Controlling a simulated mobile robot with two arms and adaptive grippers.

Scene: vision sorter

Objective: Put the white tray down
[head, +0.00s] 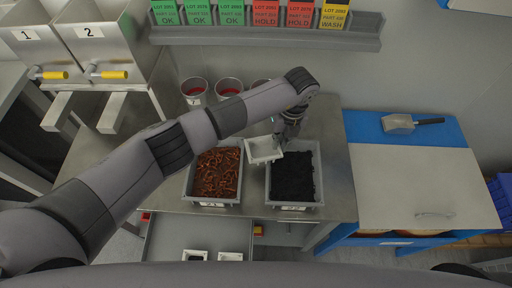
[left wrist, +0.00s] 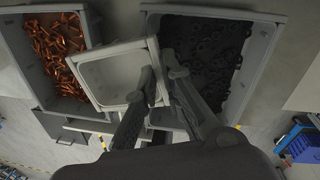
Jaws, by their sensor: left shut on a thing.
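The white tray (head: 264,150) is small, square and looks empty in the head view. My left gripper (head: 289,128) is shut on its right edge and holds it above the gap between two grey bins. The tray looks slightly tilted. In the left wrist view the white tray (left wrist: 112,75) sits left of my left gripper's fingers (left wrist: 160,85), which pinch its rim. It overlaps the edges of both bins from this angle; I cannot tell whether it touches them. My right gripper is not in view.
A left bin (head: 212,204) holds copper-coloured parts and a right bin (head: 292,206) holds black parts. Cups with red inside (head: 229,87) stand behind. A scoop (head: 400,123) lies right.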

